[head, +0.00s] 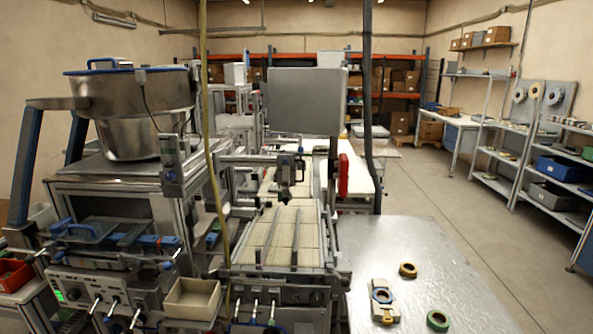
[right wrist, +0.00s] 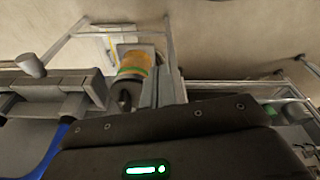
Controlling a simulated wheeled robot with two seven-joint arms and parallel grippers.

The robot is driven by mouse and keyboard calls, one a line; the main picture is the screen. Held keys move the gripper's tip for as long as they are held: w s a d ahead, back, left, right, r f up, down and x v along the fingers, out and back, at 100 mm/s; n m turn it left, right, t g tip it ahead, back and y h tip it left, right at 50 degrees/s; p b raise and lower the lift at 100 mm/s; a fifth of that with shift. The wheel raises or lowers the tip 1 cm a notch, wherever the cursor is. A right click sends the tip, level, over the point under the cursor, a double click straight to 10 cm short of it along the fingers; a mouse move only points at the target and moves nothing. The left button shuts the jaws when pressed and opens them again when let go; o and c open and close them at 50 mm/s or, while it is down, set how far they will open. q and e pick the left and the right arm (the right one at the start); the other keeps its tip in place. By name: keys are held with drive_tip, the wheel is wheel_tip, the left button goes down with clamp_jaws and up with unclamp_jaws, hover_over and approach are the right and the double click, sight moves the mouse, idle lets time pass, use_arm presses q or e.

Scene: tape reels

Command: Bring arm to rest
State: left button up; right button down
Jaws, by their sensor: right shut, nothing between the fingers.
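No gripper shows in the head view. My left gripper is in neither view. On the grey table (head: 405,240) in the head view lie a brown tape reel (head: 408,270) and a green tape reel (head: 438,320).
A machine with a steel bowl (head: 130,95) fills the left side. A slatted conveyor (head: 285,235) runs up the middle. A cream bin (head: 192,298) and a red bin (head: 14,275) stand low at the front. Shelves (head: 545,190) line the right wall; the floor (head: 470,205) before them is clear.

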drive_tip(key=s+d+f, duration=0.2)
drive_tip(key=s+f, duration=0.7)
drive_tip(key=f, duration=0.1)
drive_tip(key=s+d+f+g, duration=0.1)
drive_tip(key=s+f, duration=0.8)
drive_tip(key=f, duration=0.1)
drive_tip(key=shift+d+g+b, duration=0.3)
drive_tip(key=shift+d+b, duration=0.05)
drive_tip(key=shift+b, duration=0.1)
